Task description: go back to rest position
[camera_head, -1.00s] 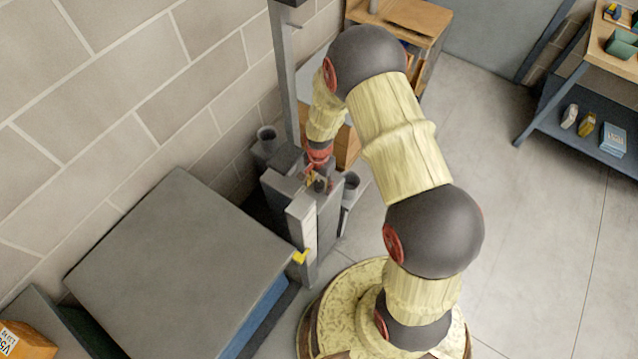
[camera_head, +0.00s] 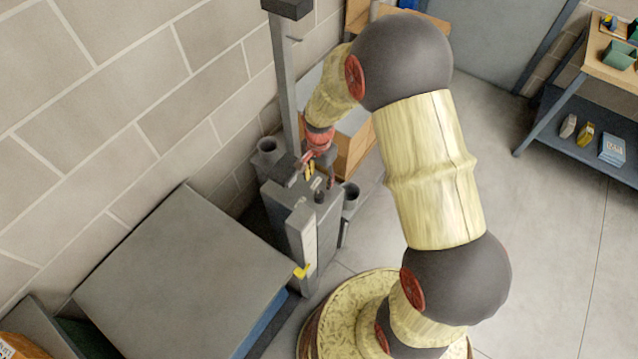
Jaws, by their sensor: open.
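My gripper (camera_head: 316,174) is at the end of my arm, small in the view and partly blurred. It is open, with its red and dark fingers pointing down just above the top of a grey cabinet-like stand (camera_head: 300,215). I cannot tell whether the fingertips touch the stand. Small yellow and dark details show between the fingers, too small to name. My arm arches from its round base at the bottom, up and over to the left.
A grey-topped box (camera_head: 180,270) stands at the lower left by the block wall (camera_head: 100,110). A workbench (camera_head: 610,75) with a lower shelf is at the upper right. The floor (camera_head: 540,230) at right is clear.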

